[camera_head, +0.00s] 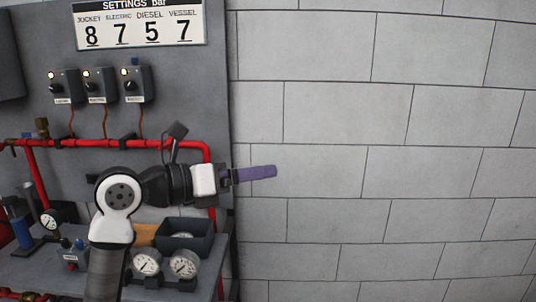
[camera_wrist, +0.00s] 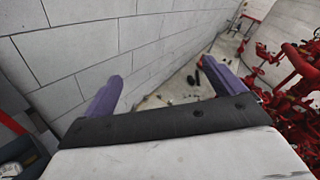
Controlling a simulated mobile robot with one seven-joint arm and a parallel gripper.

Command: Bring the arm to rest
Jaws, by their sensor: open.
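My gripper (camera_head: 254,173) is at the end of my arm, pointing right in the head view, in front of the grey block wall. Its purple fingers also show in the wrist view (camera_wrist: 166,92), set wide apart with nothing between them. My arm is raised over the bench, bent at a white and black joint. The gripper appears clear of the bench and the red pipe.
The bench (camera_head: 28,278) carries gauges (camera_head: 184,264), a dark tray (camera_head: 183,237) and a blue cylinder (camera_head: 22,233). A red pipe (camera_head: 95,143) runs along the grey panel below several switch boxes (camera_head: 98,84). The block wall (camera_head: 420,150) fills the right. Red pipework (camera_wrist: 290,100) shows in the wrist view.

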